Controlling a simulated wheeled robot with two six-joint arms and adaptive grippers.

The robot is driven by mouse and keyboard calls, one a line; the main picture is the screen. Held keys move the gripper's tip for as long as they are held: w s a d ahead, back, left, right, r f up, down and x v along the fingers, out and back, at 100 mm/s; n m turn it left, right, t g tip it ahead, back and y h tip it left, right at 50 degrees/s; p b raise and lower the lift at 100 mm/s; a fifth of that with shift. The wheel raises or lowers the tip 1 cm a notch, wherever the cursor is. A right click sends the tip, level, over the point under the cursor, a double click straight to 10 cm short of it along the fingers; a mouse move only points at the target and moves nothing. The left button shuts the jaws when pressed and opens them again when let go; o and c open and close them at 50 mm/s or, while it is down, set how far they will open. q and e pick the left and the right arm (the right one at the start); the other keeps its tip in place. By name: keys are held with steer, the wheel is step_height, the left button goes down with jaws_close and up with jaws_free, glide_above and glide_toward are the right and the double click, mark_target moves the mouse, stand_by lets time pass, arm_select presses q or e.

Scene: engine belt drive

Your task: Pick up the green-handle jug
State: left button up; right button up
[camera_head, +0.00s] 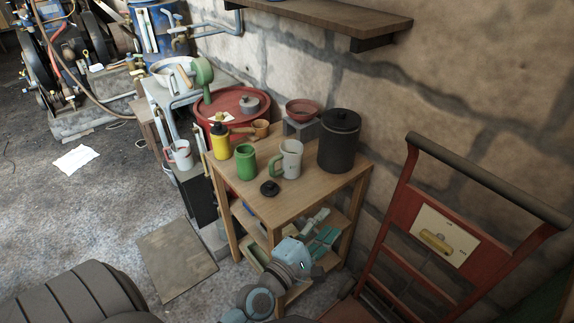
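The green-handle jug (291,158) is a pale grey-white jug standing upright on the wooden table (298,205). Its green handle is on its left side. A green mug or can (245,162) stands left of it and a black lidded pot (339,141) right of it. My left gripper (316,268) is low at the front of the table, below the tabletop and well apart from the jug. Its fingers are hard to make out, so I cannot tell whether it is open. My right gripper is not in view.
A small black lid (269,188) lies in front of the jug. A yellow bottle (220,140) and a reddish bowl (302,110) are nearby. A red hand truck (398,216) stands right of the table. A red drum (232,102) is behind it. The table's front right is clear.

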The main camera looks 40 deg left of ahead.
arm_select(q)
steer(key=w+a+n+y, duration=0.1)
steer(key=a+n+y, duration=0.4)
steer(key=n, duration=0.3)
steer(key=n+g+y, duration=0.4)
steer(key=n+y, duration=0.4)
steer(key=n, duration=0.5)
glide_toward(272, 173)
steer(key=shift+n, duration=0.4)
steer(key=b+x, duration=0.1)
steer(key=x, duration=0.8)
steer(key=shift+w+a+b, duration=0.25)
steer(key=shift+a+b, duration=0.05)
steer(key=shift+b, duration=0.1)
steer(key=shift+d, duration=0.1)
jaws_close()
